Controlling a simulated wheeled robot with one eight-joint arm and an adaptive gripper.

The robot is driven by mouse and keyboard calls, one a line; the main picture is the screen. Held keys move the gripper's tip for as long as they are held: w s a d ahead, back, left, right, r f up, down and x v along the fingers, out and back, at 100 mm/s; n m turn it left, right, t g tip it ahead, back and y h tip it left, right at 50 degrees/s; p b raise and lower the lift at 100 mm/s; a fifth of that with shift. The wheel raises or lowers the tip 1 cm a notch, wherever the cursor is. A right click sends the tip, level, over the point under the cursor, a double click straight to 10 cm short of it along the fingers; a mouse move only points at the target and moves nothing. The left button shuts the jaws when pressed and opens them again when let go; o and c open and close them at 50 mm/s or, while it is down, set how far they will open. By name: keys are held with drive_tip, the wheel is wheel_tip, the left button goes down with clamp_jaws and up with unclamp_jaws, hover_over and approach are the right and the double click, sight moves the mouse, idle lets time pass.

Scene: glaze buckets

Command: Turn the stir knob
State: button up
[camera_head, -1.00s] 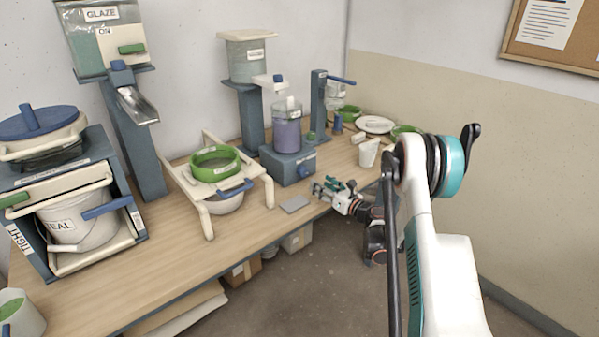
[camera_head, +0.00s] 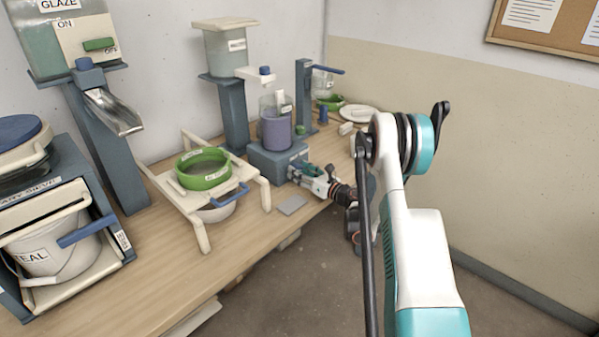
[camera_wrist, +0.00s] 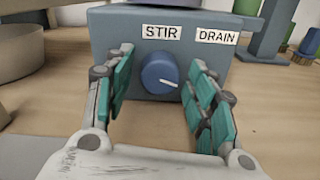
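The stir knob (camera_wrist: 160,74) is a round blue dial with a white pointer line, on the front of a blue-grey base box (camera_wrist: 112,28). The pointer points right and slightly down in the wrist view. A STIR label sits above it and a DRAIN label to the upper right. My gripper (camera_wrist: 160,75) is open, with its teal-padded fingers on either side of the knob and gaps showing. In the head view my gripper (camera_head: 310,177) is at the front of the base box (camera_head: 268,160), and it hides the knob there.
A clear jar of purple liquid (camera_head: 277,130) stands on the base box. A white pail (camera_head: 55,255) stands at far left.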

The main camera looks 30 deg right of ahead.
drive_tip(key=c, duration=0.8)
drive_tip(key=shift+o, duration=0.2)
drive_tip(key=shift+m, duration=0.4)
drive_tip(key=m, duration=0.3)
drive_tip(key=shift+m, duration=0.3)
drive_tip(key=m, duration=0.9)
drive_tip(key=shift+m, duration=0.4)
drive_tip(key=m, duration=0.5)
drive_tip(key=shift+d+m+g, duration=0.1)
drive_tip(key=shift+m+g, duration=0.2)
drive_tip(key=shift+m, duration=0.3)
